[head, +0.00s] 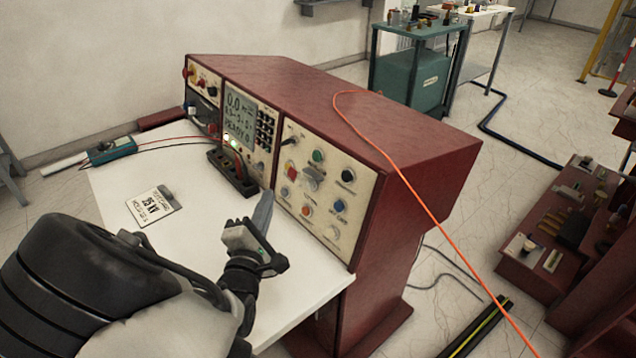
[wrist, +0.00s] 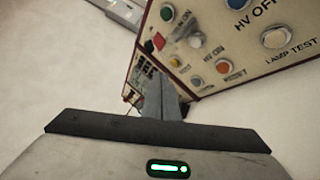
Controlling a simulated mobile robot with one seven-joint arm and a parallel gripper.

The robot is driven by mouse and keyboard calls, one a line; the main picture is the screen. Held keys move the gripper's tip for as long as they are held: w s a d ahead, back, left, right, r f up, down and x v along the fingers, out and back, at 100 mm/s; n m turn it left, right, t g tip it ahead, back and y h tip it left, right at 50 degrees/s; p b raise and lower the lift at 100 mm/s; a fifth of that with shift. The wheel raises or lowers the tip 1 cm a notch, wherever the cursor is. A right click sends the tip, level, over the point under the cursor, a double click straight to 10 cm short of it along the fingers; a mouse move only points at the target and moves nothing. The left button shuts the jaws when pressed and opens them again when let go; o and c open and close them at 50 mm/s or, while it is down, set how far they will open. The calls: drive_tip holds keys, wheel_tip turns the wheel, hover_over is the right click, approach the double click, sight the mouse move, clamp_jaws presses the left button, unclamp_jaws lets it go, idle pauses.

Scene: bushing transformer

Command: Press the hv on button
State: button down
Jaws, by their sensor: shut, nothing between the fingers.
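The control panel (head: 325,195) on the red console carries several coloured buttons and knobs. A blue button (head: 339,205) sits at its right; in the wrist view a label reading HV OFF (wrist: 252,14) is beside the blue button (wrist: 236,4). A small blurred label (wrist: 212,50), perhaps HV ON, lies near an orange button (wrist: 223,66); I cannot tell surely which button it names. A green button (head: 317,155) and a red button (head: 292,173) are higher up. My gripper (head: 264,208) is shut and empty, in front of the panel's lower left; its fingers (wrist: 162,100) show in the wrist view.
A white desktop (head: 110,205) extends left of the console, with a multimeter (head: 111,150) and a 95 kV card (head: 154,206). A dark terminal block (head: 232,172) with cables sits by the display. An orange cable (head: 420,203) hangs over the console's right side.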

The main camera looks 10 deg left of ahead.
drive_tip(key=shift+a, duration=0.1)
idle(0.3)
drive_tip(key=w+d+f+b, duration=0.2)
drive_tip(key=w+d, duration=0.3)
drive_tip(key=w, duration=0.1)
drive_tip(key=shift+w+d, duration=0.25)
drive_tip(key=shift+f, duration=0.1)
idle(2.0)
drive_tip(key=shift+w+d, duration=0.25)
drive_tip(key=shift+w, duration=0.05)
drive_tip(key=shift+w+d+f, duration=0.2)
drive_tip(key=shift+w+d, duration=0.15)
idle(0.7)
idle(0.4)
drive_tip(key=shift+s+a+r, duration=0.25)
drive_tip(key=shift+s+a, duration=0.3)
drive_tip(key=shift+s, duration=0.1)
